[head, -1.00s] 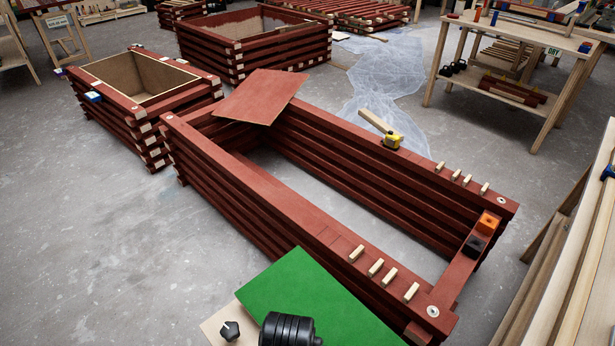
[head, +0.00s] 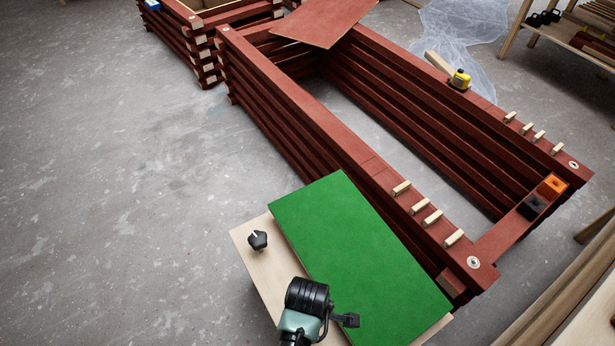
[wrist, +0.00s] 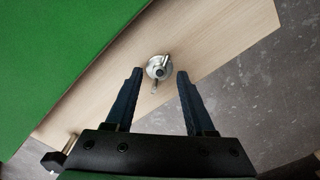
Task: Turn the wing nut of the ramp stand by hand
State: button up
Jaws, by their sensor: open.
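The silver wing nut (wrist: 159,67) sits on a round washer on the pale plywood of the ramp stand (wrist: 215,45). In the wrist view one wing points up and right, the other down. My gripper (wrist: 160,73) is open, its two dark fingertips to the left and right of the wing nut with a gap on each side. The head view shows the stand's plywood (head: 250,262) and green panel (head: 345,240); the green panel also shows in the wrist view (wrist: 60,55).
The floor (head: 120,200) at left is clear.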

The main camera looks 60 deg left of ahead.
jog(key=shift+f, duration=0.6)
grip_shut()
